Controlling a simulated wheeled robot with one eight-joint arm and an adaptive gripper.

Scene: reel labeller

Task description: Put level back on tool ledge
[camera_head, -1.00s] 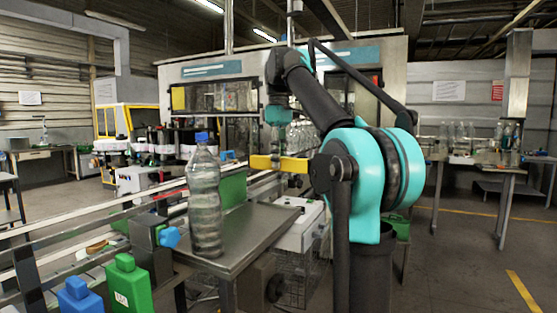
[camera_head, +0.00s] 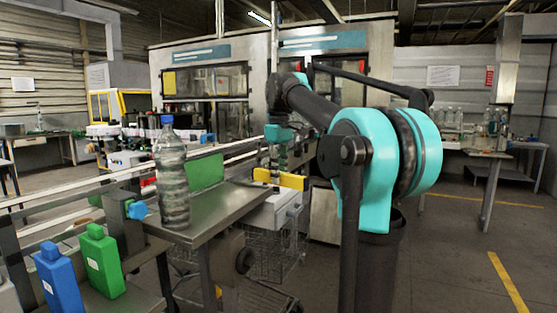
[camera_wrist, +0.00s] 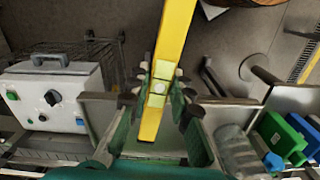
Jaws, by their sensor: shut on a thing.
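The level is a long yellow bar. My gripper (camera_wrist: 160,88) is shut around its middle in the wrist view, where the level (camera_wrist: 176,35) runs from the top edge down between the fingers. In the head view the level (camera_head: 293,181) is in the air near the right end of the steel table, partly hidden by my gripper (camera_head: 277,174). I cannot tell which surface is the tool ledge.
A large clear bottle (camera_head: 171,175) stands on the steel table (camera_head: 225,208). A white control box (camera_head: 277,210) is close below the level. Blue (camera_head: 57,280) and green (camera_head: 102,262) containers stand at front left. Open floor lies at right.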

